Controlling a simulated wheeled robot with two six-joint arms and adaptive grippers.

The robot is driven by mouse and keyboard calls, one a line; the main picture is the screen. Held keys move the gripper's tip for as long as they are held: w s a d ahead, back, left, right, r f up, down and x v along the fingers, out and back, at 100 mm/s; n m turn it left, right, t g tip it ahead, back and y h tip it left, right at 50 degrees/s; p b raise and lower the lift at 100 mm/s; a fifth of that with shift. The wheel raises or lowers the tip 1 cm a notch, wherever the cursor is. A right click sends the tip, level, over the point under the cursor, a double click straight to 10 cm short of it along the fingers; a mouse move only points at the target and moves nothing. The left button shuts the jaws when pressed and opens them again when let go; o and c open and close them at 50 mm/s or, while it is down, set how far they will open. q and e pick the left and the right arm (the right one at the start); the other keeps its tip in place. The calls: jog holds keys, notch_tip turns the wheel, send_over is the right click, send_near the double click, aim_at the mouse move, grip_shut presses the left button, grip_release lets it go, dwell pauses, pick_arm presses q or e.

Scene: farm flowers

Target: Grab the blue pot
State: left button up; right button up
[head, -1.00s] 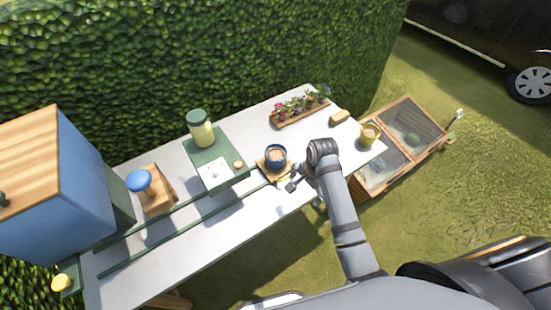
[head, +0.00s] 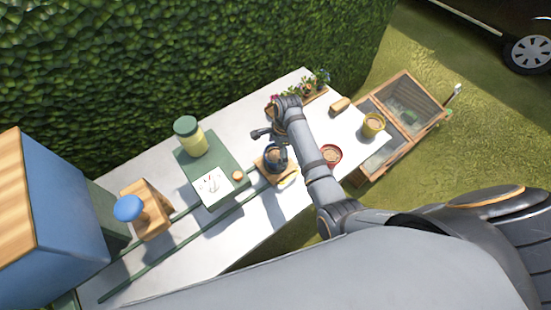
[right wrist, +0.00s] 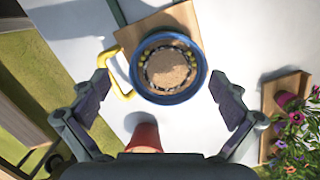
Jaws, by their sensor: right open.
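The blue pot (head: 275,160), filled with brown soil, stands on a small wooden board (head: 277,176) on the table. In the right wrist view the pot (right wrist: 168,68) is seen from above, with its round blue rim. My right gripper (head: 270,142) is open above the pot and partly hides it in the head view. In the right wrist view the open fingers of the gripper (right wrist: 160,88) stand wide on either side of the pot, with gaps to its rim. I cannot tell how high the fingertips are. My left gripper is not in view.
A flower tray (head: 314,96) lies at the back. A yellow handle (right wrist: 116,80) lies close beside the pot.

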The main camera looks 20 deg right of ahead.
aim_at(274, 160)
jog(key=f, duration=0.1)
jog(key=f+p, duration=0.1)
jog(key=shift+w+a+f, duration=0.1)
jog(key=shift+w+f, duration=0.2)
jog(key=shift+w, duration=0.05)
notch_tip(274, 160, down, 3)
jog(key=shift+a+r, duration=0.15)
jog(key=shift+r, duration=0.05)
jog(key=shift+w+f, duration=0.15)
jog(key=shift+f, duration=0.4)
jog(key=c, duration=1.5)
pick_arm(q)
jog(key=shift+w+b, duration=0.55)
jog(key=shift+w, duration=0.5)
pick_arm(e)
notch_tip(274, 160, up, 10)
jog(key=shift+r, duration=0.1)
